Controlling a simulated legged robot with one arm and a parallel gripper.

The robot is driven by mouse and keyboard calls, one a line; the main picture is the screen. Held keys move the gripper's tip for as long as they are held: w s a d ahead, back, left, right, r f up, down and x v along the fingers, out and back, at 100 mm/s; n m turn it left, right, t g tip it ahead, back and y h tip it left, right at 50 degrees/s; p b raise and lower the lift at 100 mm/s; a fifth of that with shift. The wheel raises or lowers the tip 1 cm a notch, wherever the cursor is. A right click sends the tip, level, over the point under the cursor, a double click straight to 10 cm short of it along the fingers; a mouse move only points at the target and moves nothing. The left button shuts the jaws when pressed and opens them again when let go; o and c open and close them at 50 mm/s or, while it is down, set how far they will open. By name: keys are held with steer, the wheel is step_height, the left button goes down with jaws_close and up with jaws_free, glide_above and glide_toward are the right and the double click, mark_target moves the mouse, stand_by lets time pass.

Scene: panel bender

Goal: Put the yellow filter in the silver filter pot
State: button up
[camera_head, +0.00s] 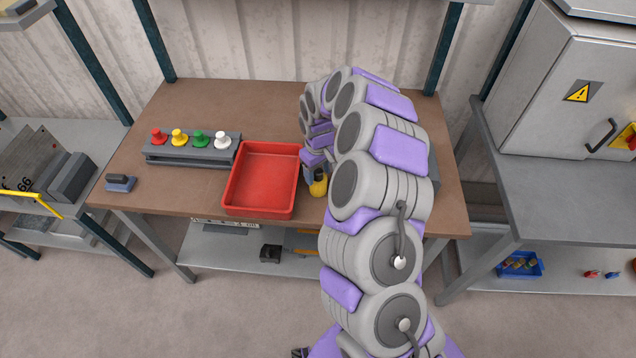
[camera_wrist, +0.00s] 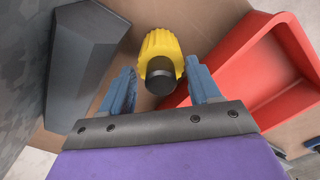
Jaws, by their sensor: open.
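The yellow filter (camera_wrist: 159,44) has a ribbed yellow body and a black end; this end faces my wrist camera. In the head view the filter (camera_head: 319,187) is at the right side of the red tray, above the wooden tabletop. My gripper (camera_wrist: 160,86) is open, with one blue finger on each side of the filter's black end. Gaps show between the fingers and the filter. In the head view my gripper (camera_head: 312,172) is partly hidden by my arm. I cannot make out the silver filter pot for certain in either view.
A red tray (camera_head: 232,203) lies left of my gripper. A grey rack (camera_head: 190,158) with red, yellow, green and white knobs stands further left. A dark grey block (camera_wrist: 83,48) is left in the wrist view. My arm covers much of the table's right side.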

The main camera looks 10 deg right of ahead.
jaws_close()
stand_by(0.5)
